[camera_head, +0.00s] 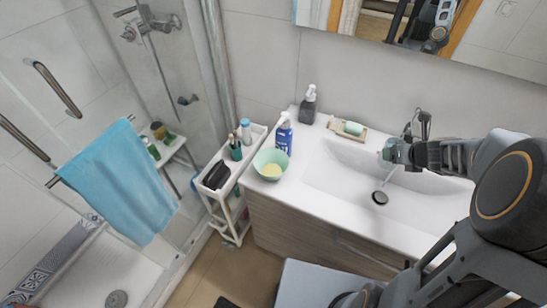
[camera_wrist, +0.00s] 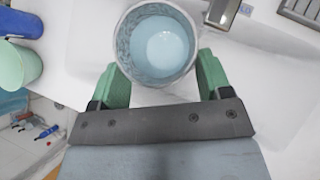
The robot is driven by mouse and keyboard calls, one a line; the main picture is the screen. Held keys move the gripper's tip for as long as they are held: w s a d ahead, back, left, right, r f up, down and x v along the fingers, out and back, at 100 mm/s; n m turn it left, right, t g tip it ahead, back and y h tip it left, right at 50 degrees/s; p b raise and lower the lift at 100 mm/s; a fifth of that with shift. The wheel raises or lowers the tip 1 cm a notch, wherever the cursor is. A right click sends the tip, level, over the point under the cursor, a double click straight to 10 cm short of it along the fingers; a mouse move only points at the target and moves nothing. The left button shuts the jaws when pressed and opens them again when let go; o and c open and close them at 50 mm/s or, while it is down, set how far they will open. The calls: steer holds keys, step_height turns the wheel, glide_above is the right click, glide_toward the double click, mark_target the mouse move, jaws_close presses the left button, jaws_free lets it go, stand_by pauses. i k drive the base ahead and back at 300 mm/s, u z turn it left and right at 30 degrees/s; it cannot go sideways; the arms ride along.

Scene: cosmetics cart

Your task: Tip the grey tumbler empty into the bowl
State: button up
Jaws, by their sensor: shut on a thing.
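My gripper (camera_head: 391,152) is shut on the grey tumbler (camera_wrist: 122,47) and holds it above the sink; the green fingers flank the tumbler in the wrist view. The tumbler's mouth faces the wrist camera and pale blue contents show inside. In the head view the tumbler is small and partly hidden by the fingers. The pale green bowl (camera_head: 262,158) stands at the left end of the counter, well to the left of my gripper, with something yellow in it. The bowl also shows at the left edge of the wrist view (camera_wrist: 31,66).
A blue spray bottle (camera_head: 284,136) stands right behind the bowl. A dark soap dispenser (camera_head: 308,106) and a soap dish (camera_head: 349,129) stand along the wall. The faucet (camera_head: 423,122) rises behind my gripper. A white cart (camera_head: 231,172) stands left of the counter.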

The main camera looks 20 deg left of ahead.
mark_target(271, 163)
steer(key=z, duration=0.95)
steer(key=k, duration=2.2)
steer(key=u, duration=1.5)
steer(key=i, duration=0.5)
steer(key=z, duration=0.05)
